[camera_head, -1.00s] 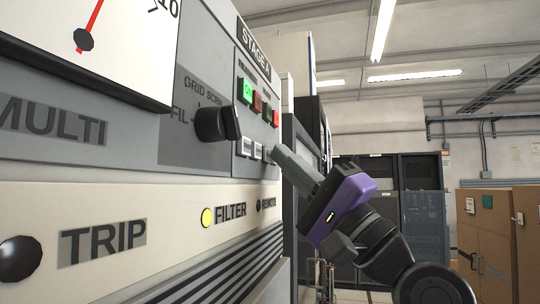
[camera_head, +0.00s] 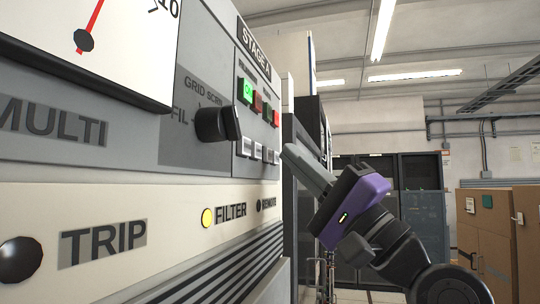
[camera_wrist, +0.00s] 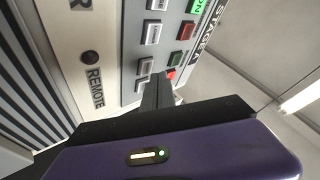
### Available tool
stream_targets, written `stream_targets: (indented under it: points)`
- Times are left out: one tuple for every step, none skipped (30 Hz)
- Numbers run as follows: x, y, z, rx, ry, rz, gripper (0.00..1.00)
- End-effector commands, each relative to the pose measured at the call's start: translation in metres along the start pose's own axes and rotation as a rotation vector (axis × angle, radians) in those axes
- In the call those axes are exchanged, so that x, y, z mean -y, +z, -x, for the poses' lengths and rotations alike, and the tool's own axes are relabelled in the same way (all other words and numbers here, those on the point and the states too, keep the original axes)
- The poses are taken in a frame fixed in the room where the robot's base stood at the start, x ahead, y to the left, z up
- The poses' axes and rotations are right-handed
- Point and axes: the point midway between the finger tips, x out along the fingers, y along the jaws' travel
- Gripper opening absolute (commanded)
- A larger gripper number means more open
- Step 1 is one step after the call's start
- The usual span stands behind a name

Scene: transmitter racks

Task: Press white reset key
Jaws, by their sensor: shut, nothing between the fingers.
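A row of small white keys (camera_head: 256,151) sits on the grey STAGE panel, below a row of coloured buttons. The same white keys (camera_wrist: 151,33) show in the wrist view, the farthest ones partly hidden by my fingers. I cannot read which key is the reset key. My gripper (camera_head: 287,149), with a purple body, is shut and empty. Its fingertips are just right of the rightmost white key and look a little apart from the panel. In the wrist view the shut fingers (camera_wrist: 160,80) reach toward the key end near the red button.
Coloured buttons (camera_head: 258,103), one lit green, sit above the keys. A black rotary knob (camera_head: 213,124) sticks out left of them. A lit yellow FILTER lamp (camera_head: 207,217) is below. Dark cabinets (camera_head: 380,180) and brown cabinets (camera_head: 488,225) stand behind; open room lies right of the panel.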

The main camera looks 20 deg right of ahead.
Motion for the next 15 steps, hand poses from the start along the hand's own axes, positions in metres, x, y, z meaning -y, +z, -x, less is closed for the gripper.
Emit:
stream_targets:
  points:
    - [0.000,0.000,0.000,0.000,0.000,0.000,0.00]
    - [0.001,0.000,0.001,0.000,0.000,0.000,0.00]
    - [0.001,-0.001,0.001,-0.001,0.000,0.001,0.00]
    - [0.002,-0.002,0.002,-0.001,-0.001,0.001,0.00]
    - [0.003,-0.003,0.003,-0.001,-0.001,0.001,0.00]
    - [0.004,-0.004,0.005,-0.002,-0.001,0.002,0.00]
    - [0.005,-0.005,0.006,-0.002,-0.001,0.002,0.00]
    - [0.006,-0.007,0.008,-0.002,-0.001,0.002,0.00]
    - [0.008,-0.009,0.011,-0.002,-0.001,0.003,0.00]
    - [0.010,-0.010,0.013,-0.002,-0.001,0.003,0.00]
    - [0.011,-0.011,0.015,-0.002,0.000,0.002,0.00]
    - [0.013,-0.013,0.017,-0.002,0.000,0.002,0.00]
    - [0.014,-0.014,0.019,-0.002,0.000,0.002,0.00]
    - [0.015,-0.016,0.021,-0.002,-0.001,0.002,0.00]
    - [0.018,-0.018,0.023,-0.002,-0.001,0.002,0.00]
